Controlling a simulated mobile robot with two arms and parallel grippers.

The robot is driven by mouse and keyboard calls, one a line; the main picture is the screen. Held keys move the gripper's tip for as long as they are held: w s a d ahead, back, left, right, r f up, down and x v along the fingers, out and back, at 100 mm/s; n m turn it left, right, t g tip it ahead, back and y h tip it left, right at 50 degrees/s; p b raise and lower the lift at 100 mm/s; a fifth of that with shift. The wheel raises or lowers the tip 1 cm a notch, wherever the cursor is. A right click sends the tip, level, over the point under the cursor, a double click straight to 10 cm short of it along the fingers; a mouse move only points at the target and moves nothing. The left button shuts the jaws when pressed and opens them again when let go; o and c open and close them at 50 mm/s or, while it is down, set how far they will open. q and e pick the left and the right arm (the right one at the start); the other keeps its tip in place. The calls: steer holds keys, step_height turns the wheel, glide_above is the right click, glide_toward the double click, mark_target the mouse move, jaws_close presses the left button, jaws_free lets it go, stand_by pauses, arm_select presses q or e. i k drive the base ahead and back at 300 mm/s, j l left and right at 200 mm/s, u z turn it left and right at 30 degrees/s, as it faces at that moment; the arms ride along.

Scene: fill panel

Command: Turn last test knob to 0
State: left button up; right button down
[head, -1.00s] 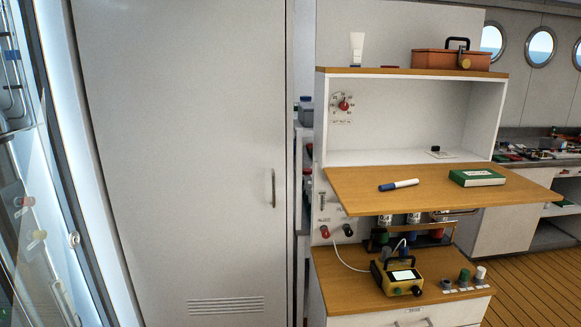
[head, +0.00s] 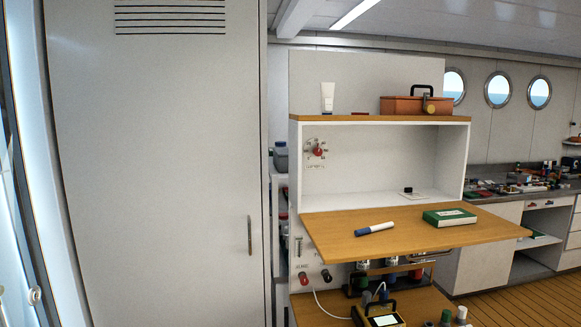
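A round dial with a red knob (head: 318,151) is on the inner left wall of the open white cabinet (head: 294,185). Numbers ring the dial and a small label sits under it; both are too small to read surely, and so is the pointer's setting. Lower on the cabinet's left panel are a second red knob (head: 286,296) and a black knob (head: 327,275), with small labels above them. Neither of my grippers shows in the head view.
A fold-down wooden shelf (head: 400,245) juts out below the dial, holding a blue-and-white marker (head: 374,229) and a green box (head: 449,217). A yellow device (head: 382,318) with a white cable sits below. A tall grey locker (head: 155,170) stands left. Wooden floor (head: 540,300) is clear at right.

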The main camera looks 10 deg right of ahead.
mark_target(317, 151)
steer(key=i+l+u, duration=0.1)
steer(key=l+u, duration=0.15)
steer(key=i+l+u, duration=0.1)
steer(key=l+u, duration=0.45)
steer(key=i+l, duration=0.05)
steer(key=l, duration=0.05)
